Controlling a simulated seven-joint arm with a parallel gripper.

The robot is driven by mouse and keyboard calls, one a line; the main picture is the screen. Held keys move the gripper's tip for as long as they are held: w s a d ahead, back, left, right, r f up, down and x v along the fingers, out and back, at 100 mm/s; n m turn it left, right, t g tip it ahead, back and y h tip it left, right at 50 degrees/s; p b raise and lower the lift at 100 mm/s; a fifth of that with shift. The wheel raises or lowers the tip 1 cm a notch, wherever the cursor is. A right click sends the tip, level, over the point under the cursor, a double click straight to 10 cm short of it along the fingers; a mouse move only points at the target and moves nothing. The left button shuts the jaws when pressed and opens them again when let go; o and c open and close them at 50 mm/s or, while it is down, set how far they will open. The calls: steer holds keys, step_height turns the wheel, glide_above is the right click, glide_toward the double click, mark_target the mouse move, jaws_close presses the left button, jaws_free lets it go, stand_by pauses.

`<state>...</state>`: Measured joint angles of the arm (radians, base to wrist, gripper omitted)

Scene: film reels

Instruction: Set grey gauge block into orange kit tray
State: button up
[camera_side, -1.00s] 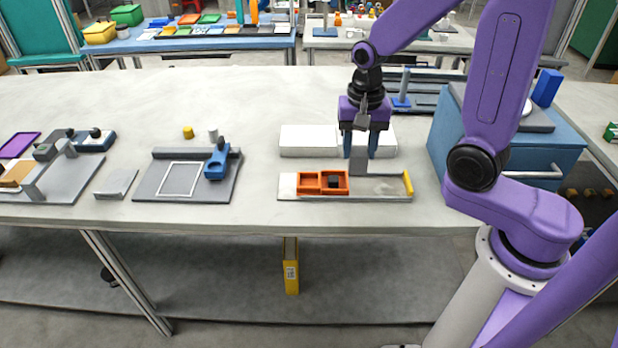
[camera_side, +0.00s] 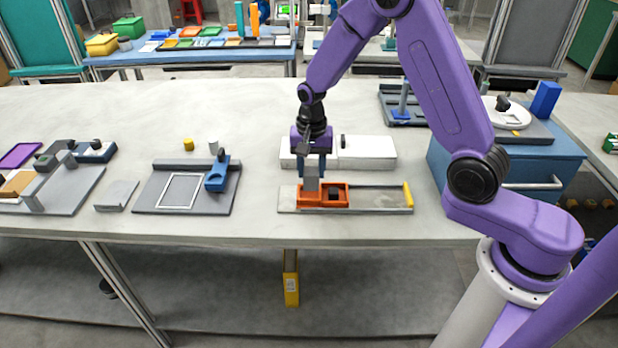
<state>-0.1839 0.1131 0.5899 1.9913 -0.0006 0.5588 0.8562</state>
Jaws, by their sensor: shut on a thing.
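The orange kit tray (camera_side: 340,206) lies on a flat grey base at the front of the table. It has two compartments, and a small dark item (camera_side: 333,203) shows in the right one. My gripper (camera_side: 312,175) points down over the left compartment, its blue fingers shut on the grey gauge block (camera_side: 311,184). The block is upright, and its lower end is at the left compartment. I cannot tell whether it touches the tray floor. The gripper hides part of the white box behind.
White boxes (camera_side: 365,152) stand just behind the tray base. A yellow bar (camera_side: 408,194) edges the base's right end. A grey plate with a white frame (camera_side: 180,190) lies to the left, and a blue cabinet (camera_side: 540,165) stands right. The table between is clear.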

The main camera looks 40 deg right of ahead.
mark_target(309, 169)
steer(key=shift+w+f, duration=0.3)
steer(key=shift+f, duration=1.7)
steer(key=shift+f, duration=0.15)
steer(key=o, duration=1.1)
